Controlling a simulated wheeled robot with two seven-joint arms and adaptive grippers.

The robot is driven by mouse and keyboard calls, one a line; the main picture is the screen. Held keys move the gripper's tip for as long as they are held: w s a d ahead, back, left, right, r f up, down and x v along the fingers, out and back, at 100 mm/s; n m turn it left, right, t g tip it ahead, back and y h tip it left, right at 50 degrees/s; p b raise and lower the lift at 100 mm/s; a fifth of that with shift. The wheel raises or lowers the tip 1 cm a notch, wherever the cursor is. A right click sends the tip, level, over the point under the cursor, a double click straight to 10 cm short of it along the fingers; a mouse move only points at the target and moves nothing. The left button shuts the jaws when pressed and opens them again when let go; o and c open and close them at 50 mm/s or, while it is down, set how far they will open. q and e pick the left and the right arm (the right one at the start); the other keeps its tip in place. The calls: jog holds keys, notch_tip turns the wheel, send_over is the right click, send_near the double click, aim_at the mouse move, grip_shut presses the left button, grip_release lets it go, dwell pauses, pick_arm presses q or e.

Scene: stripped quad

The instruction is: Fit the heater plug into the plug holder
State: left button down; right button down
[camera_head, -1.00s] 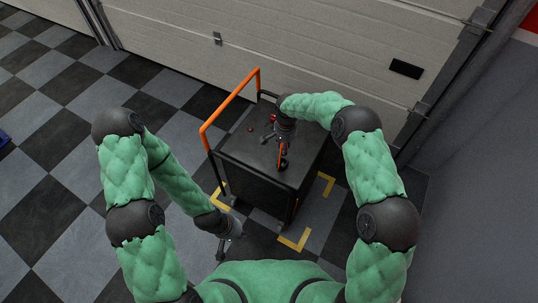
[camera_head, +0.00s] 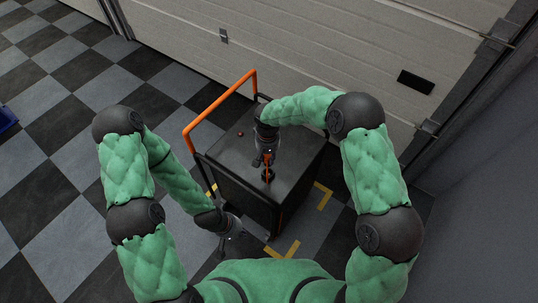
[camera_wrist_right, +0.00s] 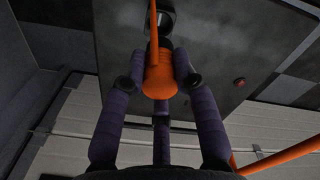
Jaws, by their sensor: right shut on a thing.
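The orange heater plug (camera_wrist_right: 159,76) is held between the dark purple fingers of my right gripper (camera_wrist_right: 160,80). A narrow orange part rises from it toward the top edge of the right wrist view. Just beyond it, a dark fitting with a grey rim (camera_wrist_right: 167,18), which looks like the plug holder, sits on the dark top surface. The plug partly covers this fitting, and I cannot tell whether they touch. In the head view my right gripper (camera_head: 266,160) is over the cart top. My left gripper (camera_head: 231,236) hangs low, left of the cart; its finger opening is unclear.
The black cart (camera_head: 230,160) has an orange push handle (camera_head: 215,102) at its left and back. A red button (camera_head: 240,133) sits on its top. A garage door (camera_head: 310,50) stands behind.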

aim_at(268, 164)
jog(key=shift+d+f, duration=0.1)
jog(key=shift+f+b, duration=2.05)
jog(key=shift+f, duration=0.75)
jog(key=shift+f+b, duration=1.4)
jog(key=shift+f, duration=0.4)
jog(key=c, duration=0.9)
grip_release()
jog(key=shift+r, duration=0.15)
notch_tip(268, 164, up, 12)
jog(key=shift+f, duration=0.1)
